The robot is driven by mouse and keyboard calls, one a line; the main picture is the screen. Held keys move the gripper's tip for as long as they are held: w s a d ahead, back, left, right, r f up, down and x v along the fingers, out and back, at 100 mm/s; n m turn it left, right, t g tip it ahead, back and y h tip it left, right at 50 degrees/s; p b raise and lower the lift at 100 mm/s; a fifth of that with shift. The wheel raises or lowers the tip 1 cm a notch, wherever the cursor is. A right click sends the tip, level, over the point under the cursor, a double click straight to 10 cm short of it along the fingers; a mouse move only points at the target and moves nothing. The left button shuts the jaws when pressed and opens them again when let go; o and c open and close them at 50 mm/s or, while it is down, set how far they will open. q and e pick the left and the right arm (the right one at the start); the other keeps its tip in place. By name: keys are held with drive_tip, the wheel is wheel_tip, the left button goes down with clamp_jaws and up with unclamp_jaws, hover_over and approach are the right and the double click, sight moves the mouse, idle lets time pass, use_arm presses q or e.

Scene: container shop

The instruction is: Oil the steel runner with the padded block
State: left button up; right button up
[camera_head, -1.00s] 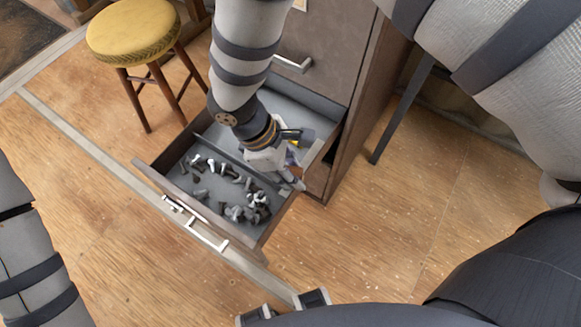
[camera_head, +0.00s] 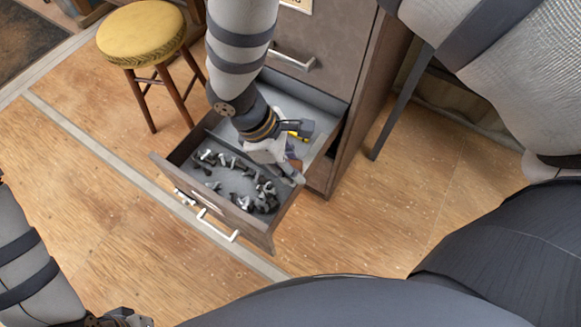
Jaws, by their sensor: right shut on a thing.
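A brown drawer (camera_head: 215,208) stands pulled out of a cabinet. The steel runner cannot be made out clearly; the drawer's right side is partly behind my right gripper. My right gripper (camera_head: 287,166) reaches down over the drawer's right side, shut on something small. A brownish patch shows between its fingers, possibly the padded block; the fingers hide most of it. I cannot tell whether it touches the runner. Part of my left gripper (camera_head: 125,318) shows at the bottom left edge, far from the drawer; its fingers are cut off.
Several loose bolts or fittings (camera_head: 240,183) lie in the drawer's front compartment. The cabinet (camera_head: 335,50) rises behind, with a closed drawer above. A yellow stool (camera_head: 142,35) stands at the upper left. Wooden floor (camera_head: 360,235) is clear at the front right.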

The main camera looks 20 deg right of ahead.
drive_tip(key=shift+w+r, duration=0.15)
drive_tip(key=shift+r, duration=0.7)
drive_tip(key=shift+s+r, duration=0.2)
drive_tip(key=shift+r, duration=0.35)
drive_tip(key=shift+w, duration=0.1)
